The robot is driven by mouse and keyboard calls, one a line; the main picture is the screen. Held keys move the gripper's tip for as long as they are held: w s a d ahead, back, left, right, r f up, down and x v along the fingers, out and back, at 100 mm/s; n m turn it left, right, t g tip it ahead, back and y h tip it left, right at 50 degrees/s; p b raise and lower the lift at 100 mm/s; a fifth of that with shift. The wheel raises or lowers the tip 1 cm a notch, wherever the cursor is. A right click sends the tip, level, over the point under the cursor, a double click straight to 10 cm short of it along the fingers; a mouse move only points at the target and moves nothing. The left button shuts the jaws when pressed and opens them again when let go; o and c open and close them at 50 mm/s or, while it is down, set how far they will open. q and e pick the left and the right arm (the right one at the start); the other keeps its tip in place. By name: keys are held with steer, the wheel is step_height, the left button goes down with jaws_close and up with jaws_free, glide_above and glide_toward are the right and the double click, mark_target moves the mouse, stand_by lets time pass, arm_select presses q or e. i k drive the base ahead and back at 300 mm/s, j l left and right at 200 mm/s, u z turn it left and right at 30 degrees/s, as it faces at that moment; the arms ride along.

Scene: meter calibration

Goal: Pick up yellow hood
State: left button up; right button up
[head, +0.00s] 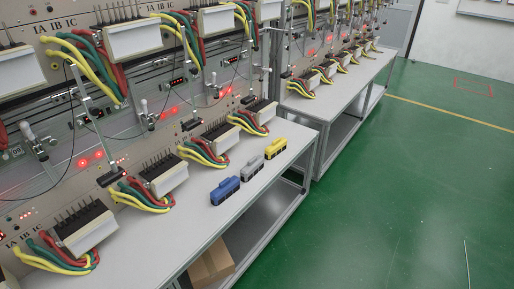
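The yellow hood (275,148) is a small block-shaped piece standing on the light grey bench top (196,238), near its far right end. A similar grey hood (251,167) and a blue hood (225,190) stand in a diagonal row with it, the blue one nearest. The three are apart from each other. Nothing covers the yellow hood. Neither of my grippers shows in the head view.
White meter blocks (164,179) with pins and coloured cables line the back of the bench against an upright panel. A cardboard box (211,264) sits on the lower shelf. A second bench (340,88) stands farther back. Green floor (400,190) at the right is clear.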

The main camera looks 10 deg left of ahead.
mark_target(279, 145)
steer(key=i+l+u, duration=0.5)
steer(key=l, duration=0.25)
steer(key=i+l+u, duration=0.3)
steer(key=l, duration=0.15)
